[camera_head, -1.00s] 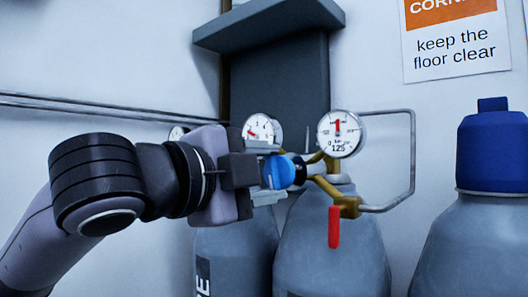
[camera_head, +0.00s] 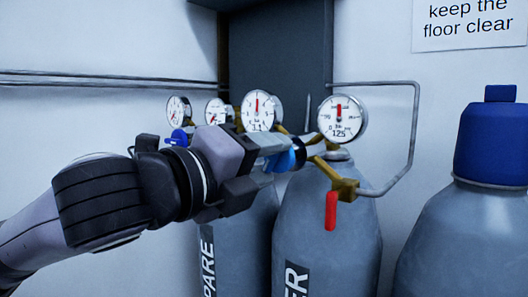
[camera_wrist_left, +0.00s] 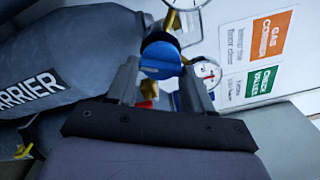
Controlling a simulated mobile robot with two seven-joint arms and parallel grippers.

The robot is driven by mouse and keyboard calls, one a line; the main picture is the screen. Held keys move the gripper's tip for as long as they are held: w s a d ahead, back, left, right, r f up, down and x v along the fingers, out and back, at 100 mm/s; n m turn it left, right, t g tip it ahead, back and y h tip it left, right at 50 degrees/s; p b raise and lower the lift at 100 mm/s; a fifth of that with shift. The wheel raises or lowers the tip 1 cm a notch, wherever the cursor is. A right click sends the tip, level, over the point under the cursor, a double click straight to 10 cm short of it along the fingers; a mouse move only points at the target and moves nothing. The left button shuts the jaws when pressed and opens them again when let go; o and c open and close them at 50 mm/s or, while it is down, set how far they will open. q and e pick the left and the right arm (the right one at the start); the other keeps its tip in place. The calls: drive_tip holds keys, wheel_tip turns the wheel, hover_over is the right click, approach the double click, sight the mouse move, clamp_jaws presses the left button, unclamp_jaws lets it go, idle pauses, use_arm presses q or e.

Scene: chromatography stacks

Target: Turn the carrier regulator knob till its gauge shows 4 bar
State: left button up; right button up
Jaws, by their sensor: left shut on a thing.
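The carrier regulator's blue knob (camera_head: 298,153) sits in front of the grey carrier cylinder (camera_head: 325,235), between the fingers of my left gripper (camera_head: 284,150). The gripper is shut on it, and its fingers hide part of the knob. In the left wrist view the knob (camera_wrist_left: 160,60) shows between the two fingertips. The gauge (camera_head: 258,110) just above the gripper has its red needle near upright, and its small digits look like 3.1. A second gauge (camera_head: 341,118) to the right reads 125, its needle upright. My right gripper is not in view.
A red lever (camera_head: 331,211) hangs from the brass valve beside a bent grey pipe (camera_head: 412,130). Two more gauges (camera_head: 178,110) and another blue knob (camera_head: 178,137) are at the left. A blue-capped cylinder (camera_head: 490,140) stands at the right.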

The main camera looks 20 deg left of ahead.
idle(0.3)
use_arm(q)
drive_tip(key=o, duration=1)
drive_tip(key=shift+o, duration=0.2)
drive_tip(key=b+v, duration=0.2)
drive_tip(key=v, duration=0.5)
drive_tip(key=shift+b, duration=0.35)
